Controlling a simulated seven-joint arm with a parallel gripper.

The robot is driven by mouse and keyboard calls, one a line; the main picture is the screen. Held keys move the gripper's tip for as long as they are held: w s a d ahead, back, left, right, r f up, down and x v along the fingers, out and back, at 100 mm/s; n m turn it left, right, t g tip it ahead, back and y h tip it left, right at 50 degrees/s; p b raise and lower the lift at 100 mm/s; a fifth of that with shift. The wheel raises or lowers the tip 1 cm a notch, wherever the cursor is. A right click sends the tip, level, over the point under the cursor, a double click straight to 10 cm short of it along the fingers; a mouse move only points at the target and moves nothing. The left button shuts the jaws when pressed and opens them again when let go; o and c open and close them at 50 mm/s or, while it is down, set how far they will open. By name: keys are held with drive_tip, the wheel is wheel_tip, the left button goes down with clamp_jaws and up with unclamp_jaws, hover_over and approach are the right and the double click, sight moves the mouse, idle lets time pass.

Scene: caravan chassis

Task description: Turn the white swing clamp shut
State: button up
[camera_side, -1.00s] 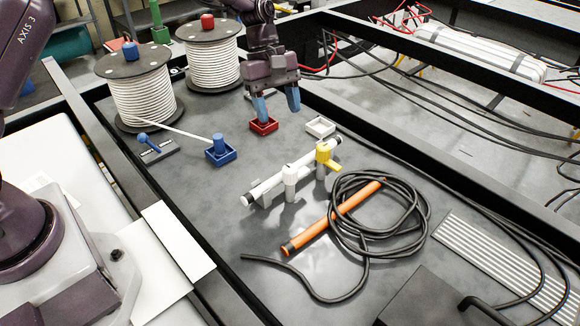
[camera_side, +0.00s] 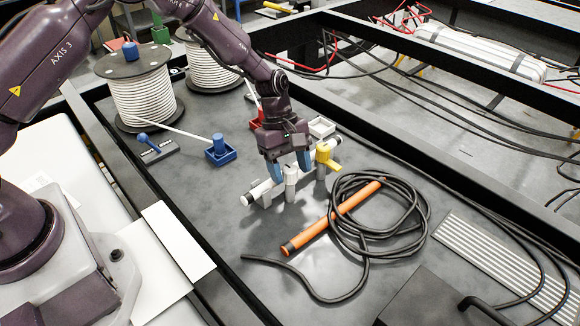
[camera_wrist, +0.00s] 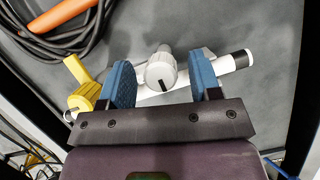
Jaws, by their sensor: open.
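The white swing clamp (camera_side: 291,178) stands upright beside a white tube that lies on grey supports on the grey deck. In the wrist view its round white top (camera_wrist: 161,71) with a dark mark shows between my fingers. My gripper (camera_side: 289,166) is open above the white clamp, with one blue finger on each side of it. In the wrist view my gripper (camera_wrist: 163,80) shows a gap between each finger and the clamp top. The white tube (camera_wrist: 180,95) passes behind the fingers. The yellow swing clamp (camera_side: 325,153) stands at the tube's other end; it also shows in the wrist view (camera_wrist: 85,88).
An orange tube (camera_side: 330,220) and a coil of black cable (camera_side: 385,240) lie just to the right. A white tray (camera_side: 321,127), a red tray (camera_side: 256,124) and a blue tray (camera_side: 220,155) sit behind. A cable reel (camera_side: 142,95) stands at the back left.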

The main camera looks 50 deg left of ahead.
drive_tip(key=shift+f, duration=0.1)
drive_tip(key=c, duration=0.9)
drive_tip(key=shift+c, duration=0.2)
drive_tip(key=shift+m, duration=0.4)
drive_tip(key=m, duration=0.2)
drive_tip(key=m+g, duration=0.1)
drive_tip(key=shift+m+g+y, duration=0.3)
drive_tip(key=shift+m, duration=0.1)
drive_tip(key=m+g+y, duration=0.1)
drive_tip(key=m, duration=0.3)
drive_tip(key=m+y, duration=0.1)
drive_tip(key=m, duration=0.1)
drive_tip(key=m+y, duration=0.1)
drive_tip(key=m, duration=0.2)
drive_tip(key=shift+g, duration=0.4)
drive_tip(key=m+y, duration=0.1)
drive_tip(key=m, duration=0.3)
drive_tip(key=shift+y, duration=0.3)
drive_tip(key=shift+m, duration=0.3)
